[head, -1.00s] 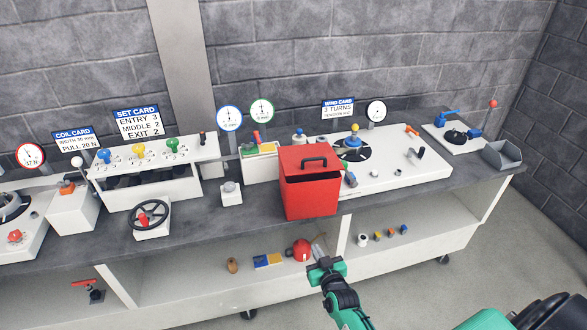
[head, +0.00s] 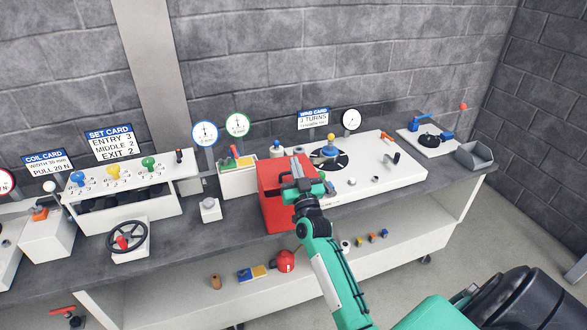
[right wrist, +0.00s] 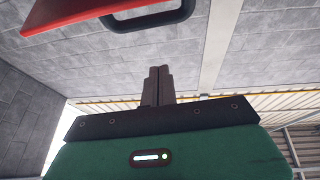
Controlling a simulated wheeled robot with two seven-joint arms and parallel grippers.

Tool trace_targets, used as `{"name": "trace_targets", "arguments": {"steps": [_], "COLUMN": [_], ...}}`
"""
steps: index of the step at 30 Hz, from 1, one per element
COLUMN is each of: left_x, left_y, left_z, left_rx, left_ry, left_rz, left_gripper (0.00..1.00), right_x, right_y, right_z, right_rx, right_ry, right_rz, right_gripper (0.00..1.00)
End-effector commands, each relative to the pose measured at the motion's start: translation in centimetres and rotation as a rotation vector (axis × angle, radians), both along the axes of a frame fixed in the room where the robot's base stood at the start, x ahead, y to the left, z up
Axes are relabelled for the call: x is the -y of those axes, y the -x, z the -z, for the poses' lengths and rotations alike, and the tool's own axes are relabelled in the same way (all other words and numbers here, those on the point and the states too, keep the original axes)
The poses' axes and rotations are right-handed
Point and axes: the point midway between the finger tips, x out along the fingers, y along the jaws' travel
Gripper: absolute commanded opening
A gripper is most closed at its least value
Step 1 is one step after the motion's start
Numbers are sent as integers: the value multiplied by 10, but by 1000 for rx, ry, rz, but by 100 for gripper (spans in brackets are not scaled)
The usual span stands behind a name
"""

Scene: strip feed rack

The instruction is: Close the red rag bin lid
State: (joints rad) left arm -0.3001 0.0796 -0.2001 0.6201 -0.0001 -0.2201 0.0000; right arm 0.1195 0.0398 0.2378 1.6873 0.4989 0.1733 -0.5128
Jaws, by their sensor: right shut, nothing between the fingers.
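The red rag bin (head: 274,212) stands on the bench near its front edge. Its red lid (head: 269,172) lies behind my right gripper, and its angle is hard to judge now. My right gripper (head: 296,165) is shut and empty, in front of or over the lid and hiding much of the bin's opening. In the right wrist view the shut fingers (right wrist: 158,82) point towards the grey wall. The lid's red edge (right wrist: 85,12) and dark handle (right wrist: 150,18) show at the top, apart from the fingers in the picture. My left gripper is not in view.
A white wind plate (head: 375,172) with a blue-and-yellow knob is right of the bin. A small coloured holder (head: 238,178) and two dial gauges stand to its left. A red helmet-like object (head: 284,261) lies on the shelf below. Bench left of the bin is partly clear.

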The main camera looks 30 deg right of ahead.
Motion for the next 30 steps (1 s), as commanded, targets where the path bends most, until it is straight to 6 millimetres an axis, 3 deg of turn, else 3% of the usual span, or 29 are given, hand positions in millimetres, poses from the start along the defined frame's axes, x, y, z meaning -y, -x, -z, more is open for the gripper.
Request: {"name": "trace_targets", "arguments": {"steps": [2,3,6,12,23,30], "left_x": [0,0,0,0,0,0], "left_y": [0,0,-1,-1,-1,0], "left_z": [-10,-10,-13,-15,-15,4], "left_rx": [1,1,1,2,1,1], "left_ry": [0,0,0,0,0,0], "left_rz": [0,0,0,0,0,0], "left_gripper": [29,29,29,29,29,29], "right_x": [5,4,4,4,4,4], "right_y": [-15,-13,-13,-14,-13,-12], "right_z": [-11,4,18,33,36,47], "right_rx": [0,-8,-5,-2,-1,26], "right_ry": [0,1,1,-1,-1,10], "right_rz": [-1,-2,-1,-1,-1,0], "right_gripper": [0,0,0,0,0,0]}}
